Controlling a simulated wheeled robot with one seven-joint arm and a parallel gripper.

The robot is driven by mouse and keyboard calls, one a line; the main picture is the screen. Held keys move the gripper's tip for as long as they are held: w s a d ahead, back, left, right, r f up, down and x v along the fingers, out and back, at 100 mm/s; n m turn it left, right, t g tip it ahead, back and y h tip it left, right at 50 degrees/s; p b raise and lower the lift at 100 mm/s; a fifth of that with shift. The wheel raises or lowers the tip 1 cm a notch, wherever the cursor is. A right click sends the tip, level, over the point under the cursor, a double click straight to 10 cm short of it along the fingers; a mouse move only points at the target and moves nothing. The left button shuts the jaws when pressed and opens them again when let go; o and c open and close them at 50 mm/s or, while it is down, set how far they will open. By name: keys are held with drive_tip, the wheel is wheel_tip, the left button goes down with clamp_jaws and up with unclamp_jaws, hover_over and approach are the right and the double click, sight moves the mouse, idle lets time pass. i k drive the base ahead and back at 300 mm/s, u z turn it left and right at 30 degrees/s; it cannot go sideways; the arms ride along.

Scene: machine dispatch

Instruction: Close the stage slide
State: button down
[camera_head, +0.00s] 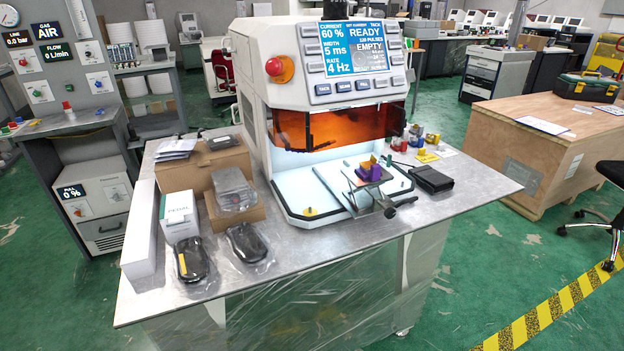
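The machine (320,90) stands on the metal table, with an orange shield (345,128) over a lit white chamber. The stage slide (368,192) sticks out of the chamber's front opening toward the table's front edge. It carries a purple fixture (369,172) with a yellow piece (367,163) on it. A dark handle or knob (400,204) shows at its front end. The screen (352,45) reads READY and EMPTY. My gripper is not in view.
Boxes and bagged black items (247,242) crowd the table's (290,275) left side. A black pedal-like block (433,179) lies right of the slide, near small coloured pieces (413,138). A wooden crate (540,150) stands right, across open green floor (460,260).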

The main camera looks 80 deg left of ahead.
sight(360, 203)
drive_tip(key=u, duration=2.3)
drive_tip(key=k, duration=0.75)
drive_tip(key=i, duration=0.8)
drive_tip(key=u, duration=0.5)
